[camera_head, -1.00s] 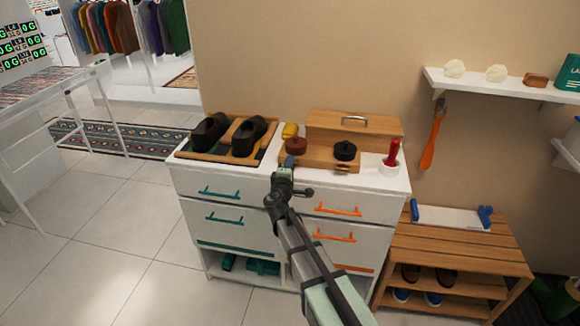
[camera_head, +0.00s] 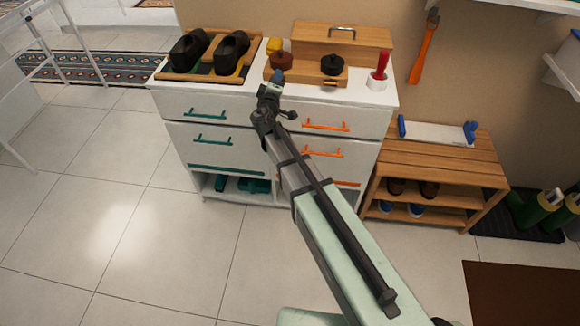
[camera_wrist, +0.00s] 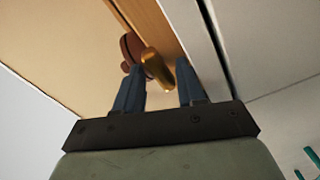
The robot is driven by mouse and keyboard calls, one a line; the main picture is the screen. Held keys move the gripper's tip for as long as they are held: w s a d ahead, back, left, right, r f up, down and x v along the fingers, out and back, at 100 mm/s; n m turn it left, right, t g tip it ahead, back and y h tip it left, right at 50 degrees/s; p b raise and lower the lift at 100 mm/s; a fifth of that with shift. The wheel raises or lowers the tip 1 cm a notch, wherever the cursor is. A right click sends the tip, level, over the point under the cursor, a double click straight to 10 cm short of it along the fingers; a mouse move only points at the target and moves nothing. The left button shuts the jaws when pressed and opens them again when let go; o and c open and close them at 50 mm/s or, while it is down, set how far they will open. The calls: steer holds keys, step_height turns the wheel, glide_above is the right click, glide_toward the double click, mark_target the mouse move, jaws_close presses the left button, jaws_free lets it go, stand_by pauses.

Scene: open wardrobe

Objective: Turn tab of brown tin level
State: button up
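The brown tin (camera_head: 282,61) is a small round reddish-brown tin on a wooden board (camera_head: 312,81) on top of the white dresser. In the wrist view the tin (camera_wrist: 131,46) is partly hidden behind its brass-coloured tab (camera_wrist: 156,68). The tab sticks out toward my gripper and looks slanted in that view. My gripper (camera_wrist: 160,65) is open, with one dark finger on each side of the tab. A gap shows between the tab and the right finger; contact with the left finger is unclear. In the head view my gripper (camera_head: 276,78) is just in front of the tin.
A black tin (camera_head: 332,65) stands right of the brown tin, and a red-handled tool in a white cup (camera_head: 378,78) farther right. A yellow item (camera_head: 273,46) and a wooden box (camera_head: 343,40) are behind. Black shoes on a tray (camera_head: 208,50) are left.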

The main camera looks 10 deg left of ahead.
steer(key=m, duration=0.5)
steer(key=shift+d+m, duration=0.1)
steer(key=shift+m, duration=1.1)
steer(key=shift+s+r+m, duration=0.1)
steer(key=shift+s+m, duration=0.05)
steer(key=shift+m, duration=0.25)
steer(key=s, duration=1.4)
steer(key=s+d+f+n+g+h, duration=0.1)
steer(key=s+d+f+g, duration=0.3)
steer(key=f, duration=0.4)
steer(key=s+d+f+n+g+h, duration=0.1)
steer(key=s+d+f+g+h, duration=0.2)
steer(key=f, duration=0.6)
steer(key=shift+s+d+n+g, duration=0.4)
steer(key=shift+s+d+g, duration=0.2)
steer(key=shift+s+g, duration=0.9)
steer(key=shift+w, duration=0.25)
steer(key=shift+c, duration=0.4)
